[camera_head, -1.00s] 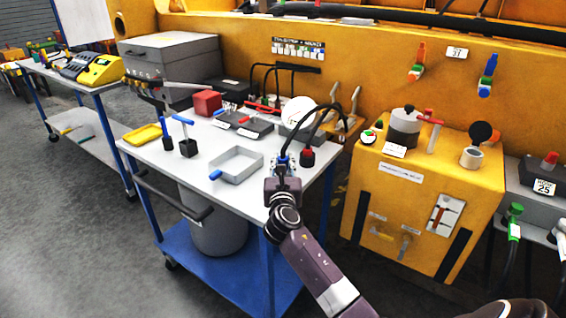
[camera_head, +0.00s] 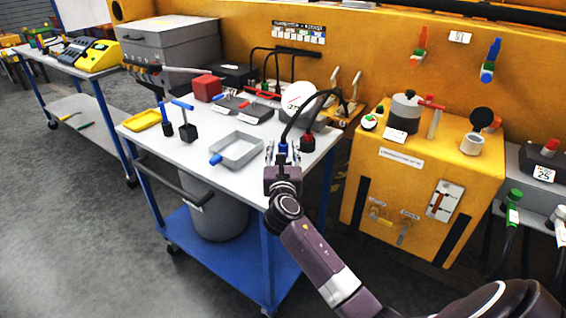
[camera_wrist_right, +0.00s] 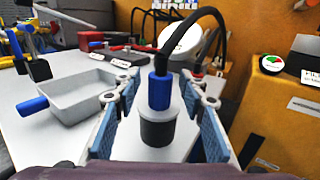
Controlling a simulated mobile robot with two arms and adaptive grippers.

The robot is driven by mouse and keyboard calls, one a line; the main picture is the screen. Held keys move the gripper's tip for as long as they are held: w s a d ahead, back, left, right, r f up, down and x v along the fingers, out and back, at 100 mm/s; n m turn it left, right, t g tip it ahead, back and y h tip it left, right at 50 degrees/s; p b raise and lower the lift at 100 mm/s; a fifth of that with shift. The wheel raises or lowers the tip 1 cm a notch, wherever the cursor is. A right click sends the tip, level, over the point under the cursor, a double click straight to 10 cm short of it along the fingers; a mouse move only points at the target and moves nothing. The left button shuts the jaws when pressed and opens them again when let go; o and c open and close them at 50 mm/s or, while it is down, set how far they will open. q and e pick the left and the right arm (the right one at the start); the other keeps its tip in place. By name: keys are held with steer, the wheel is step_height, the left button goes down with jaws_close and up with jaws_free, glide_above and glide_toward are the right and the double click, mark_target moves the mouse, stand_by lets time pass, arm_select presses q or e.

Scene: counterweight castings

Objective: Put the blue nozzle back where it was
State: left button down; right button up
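The blue nozzle (camera_head: 283,147) is a short blue cylinder with a black hose from its top, at the front right of the white cart. In the right wrist view the blue nozzle (camera_wrist_right: 159,91) stands upright over a pale collar (camera_wrist_right: 158,113) on a dark round holder (camera_wrist_right: 157,130). It looks seated there, but its lower end is hidden. My right gripper (camera_head: 283,153) is open around it. In the wrist view the fingers of the right gripper (camera_wrist_right: 160,108) stand to either side, with gaps between them and the nozzle. My left gripper is not in view.
A red nozzle (camera_head: 308,142) with its own hose stands close to the right. A grey tray (camera_head: 262,152) with a blue handle is to the left. A round white dial (camera_head: 298,95) is behind. A yellow cabinet (camera_head: 385,190) stands right of the cart.

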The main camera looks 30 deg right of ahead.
steer(key=v, duration=1)
steer(key=shift+s, duration=0.2)
steer(key=shift+a, duration=0.1)
